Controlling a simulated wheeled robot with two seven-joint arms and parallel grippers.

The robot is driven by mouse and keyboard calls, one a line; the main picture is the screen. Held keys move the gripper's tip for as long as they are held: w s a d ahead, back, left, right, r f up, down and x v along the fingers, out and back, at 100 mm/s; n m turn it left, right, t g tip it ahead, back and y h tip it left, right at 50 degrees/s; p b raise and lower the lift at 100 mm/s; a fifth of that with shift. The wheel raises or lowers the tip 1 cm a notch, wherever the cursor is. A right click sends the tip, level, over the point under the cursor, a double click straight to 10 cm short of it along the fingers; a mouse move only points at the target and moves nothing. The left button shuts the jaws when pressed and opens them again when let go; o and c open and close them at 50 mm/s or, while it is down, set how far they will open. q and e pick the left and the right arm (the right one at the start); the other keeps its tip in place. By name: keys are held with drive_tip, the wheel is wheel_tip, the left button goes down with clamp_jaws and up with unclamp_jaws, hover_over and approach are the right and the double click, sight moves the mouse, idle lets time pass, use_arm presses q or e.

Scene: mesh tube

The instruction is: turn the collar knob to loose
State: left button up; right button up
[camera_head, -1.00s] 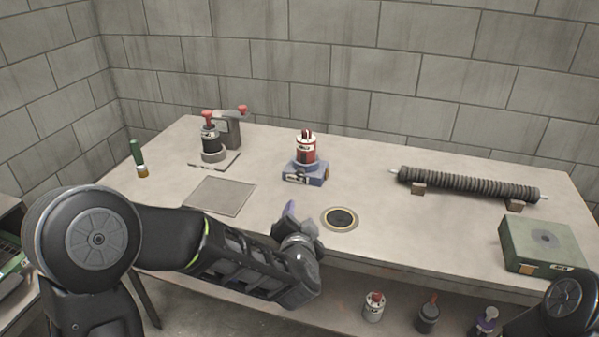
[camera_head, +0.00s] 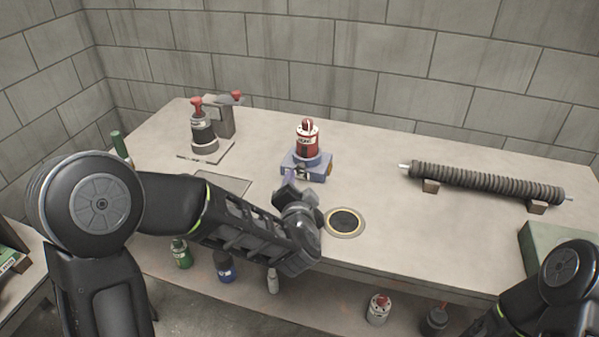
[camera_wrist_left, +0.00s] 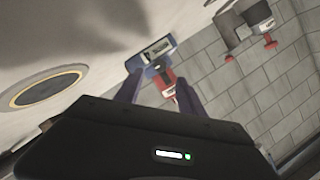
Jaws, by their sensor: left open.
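A red canister with a white label (camera_head: 307,140) stands upright in a blue collar base (camera_head: 296,163) near the middle of the table. A small brownish knob (camera_head: 330,169) shows at the base's right side; I cannot read any setting. My left gripper (camera_head: 289,178) is in front of the base, partly covering its front. In the left wrist view, the open, empty fingers (camera_wrist_left: 157,92) point towards the blue base (camera_wrist_left: 150,54) and the red canister (camera_wrist_left: 166,82), which appear between and beyond the fingertips. I cannot tell whether a finger touches the base. My right gripper is out of view.
A clamp stand with a dark canister and red knobs (camera_head: 204,128) is at the back left. A ringed dark hole (camera_head: 344,222) lies just right of my left gripper. A ribbed tube (camera_head: 485,182) rests on blocks at right. A green box (camera_head: 540,245) is at far right.

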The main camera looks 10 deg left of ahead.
sight(300, 170)
use_arm(q)
drive_tip(key=x, duration=0.7)
drive_tip(key=shift+w, duration=0.3)
drive_tip(key=shift+c, duration=0.3)
clamp_jaws()
